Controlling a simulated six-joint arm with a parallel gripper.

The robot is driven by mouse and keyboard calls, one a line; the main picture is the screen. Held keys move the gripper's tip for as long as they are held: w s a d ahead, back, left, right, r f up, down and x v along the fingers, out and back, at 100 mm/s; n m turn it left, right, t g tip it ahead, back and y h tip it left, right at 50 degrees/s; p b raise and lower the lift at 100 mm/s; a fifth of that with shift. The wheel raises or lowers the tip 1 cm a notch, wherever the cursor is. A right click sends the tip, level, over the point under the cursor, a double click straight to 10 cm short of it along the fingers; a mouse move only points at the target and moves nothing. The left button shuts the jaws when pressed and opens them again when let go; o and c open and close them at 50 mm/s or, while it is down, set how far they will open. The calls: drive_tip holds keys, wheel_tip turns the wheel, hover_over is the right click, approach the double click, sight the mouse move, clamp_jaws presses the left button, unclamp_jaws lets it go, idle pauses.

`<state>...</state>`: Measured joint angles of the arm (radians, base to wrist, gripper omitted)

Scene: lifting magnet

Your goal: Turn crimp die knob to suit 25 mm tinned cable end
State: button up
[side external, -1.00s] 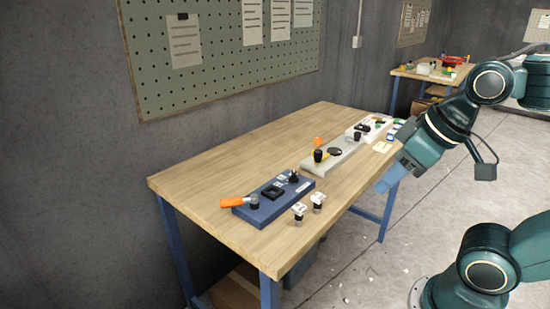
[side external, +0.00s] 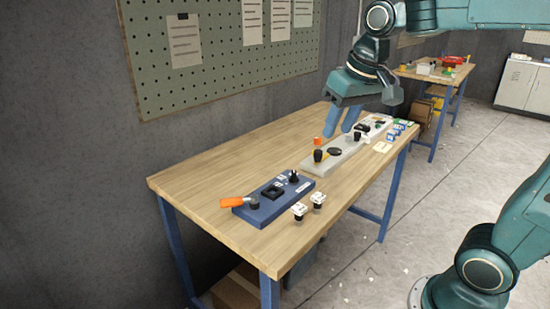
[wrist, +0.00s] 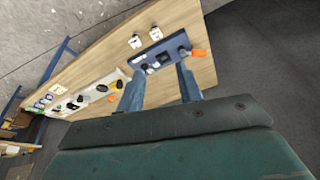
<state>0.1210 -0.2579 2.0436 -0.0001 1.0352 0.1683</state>
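A blue base (side external: 266,212) lies near the table's front left, with an orange-handled lever (side external: 238,202), a black square part (side external: 272,191) and a dark knob (side external: 293,176) at its right end. I take this for the crimp die knob; its marks are too small to read. The blue base also shows in the wrist view (wrist: 166,47). Two small white-topped pieces (side external: 299,209) (side external: 318,199) stand in front of it; their labels are unreadable. My gripper (side external: 341,130) is open and empty, fingers pointing down, above the grey base and apart from everything. Its spread fingers show in the wrist view (wrist: 161,68).
Farther along are a white base (side external: 380,123) and small blue-and-white items (side external: 397,129). The wooden table's (side external: 195,190) left end is clear. A pegboard (side external: 225,55) hangs on the wall behind.

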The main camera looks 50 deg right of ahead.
drive_tip(key=w+d+f+m+g, duration=0.25)
drive_tip(key=w+d, duration=0.45)
drive_tip(key=w, duration=0.6)
drive_tip(key=m+g, duration=0.1)
drive_tip(key=m, duration=0.3)
hover_over(294, 173)
wheel_tip(294, 173, down, 10)
drive_tip(key=r, duration=0.1)
drive_tip(key=shift+w+d+f, duration=0.1)
drive_tip(key=shift+f, duration=0.25)
drive_tip(key=shift+f, duration=0.1)
wheel_tip(294, 173, down, 14)
drive_tip(key=shift+r, duration=0.25)
drive_tip(key=shift+n, duration=0.25)
clamp_jaws()
